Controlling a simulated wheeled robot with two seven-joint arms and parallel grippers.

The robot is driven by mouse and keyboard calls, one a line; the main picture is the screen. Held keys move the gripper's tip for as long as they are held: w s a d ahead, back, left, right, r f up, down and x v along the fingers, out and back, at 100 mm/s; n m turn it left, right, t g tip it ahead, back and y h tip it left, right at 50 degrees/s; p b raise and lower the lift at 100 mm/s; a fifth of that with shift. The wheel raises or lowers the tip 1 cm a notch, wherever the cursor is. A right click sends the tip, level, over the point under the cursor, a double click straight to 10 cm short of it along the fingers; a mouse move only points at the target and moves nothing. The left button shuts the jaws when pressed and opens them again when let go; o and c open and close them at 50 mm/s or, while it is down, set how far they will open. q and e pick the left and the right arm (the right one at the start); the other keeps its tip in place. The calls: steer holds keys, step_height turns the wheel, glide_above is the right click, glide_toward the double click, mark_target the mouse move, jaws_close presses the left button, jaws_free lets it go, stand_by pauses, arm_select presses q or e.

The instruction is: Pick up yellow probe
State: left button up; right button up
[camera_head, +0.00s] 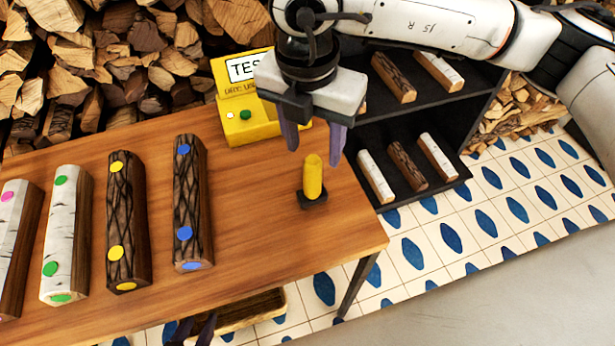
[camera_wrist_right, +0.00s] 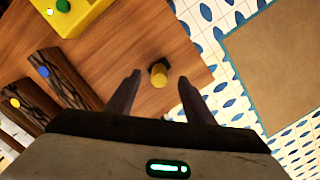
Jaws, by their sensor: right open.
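The yellow probe (camera_head: 313,178) stands upright in a small black holder (camera_head: 312,199) near the right end of the wooden table. My right gripper (camera_head: 315,152) is open and empty, pointing down above the probe. In the right wrist view the probe (camera_wrist_right: 159,75) shows between the two fingertips of my right gripper (camera_wrist_right: 159,78), with a gap on each side. The fingers look apart from the probe. Only the dark fingertips of my left gripper (camera_head: 195,329) show at the bottom of the head view, low by the table's front edge; their opening is unclear.
A yellow tester box (camera_head: 250,124) stands behind the probe. Several logs with coloured dots, including a dark one with blue dots (camera_head: 189,205), lie on the table's left. A black shelf (camera_head: 402,130) holding logs stands at the right. Bare table surrounds the holder.

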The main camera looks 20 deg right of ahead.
mark_target(314, 176)
step_height(314, 176, down, 9)
steer(key=shift+w+d+f+p, duration=0.15)
steer(key=shift+p, duration=0.55)
steer(key=shift+c, duration=0.2)
steer(key=c, duration=1.1)
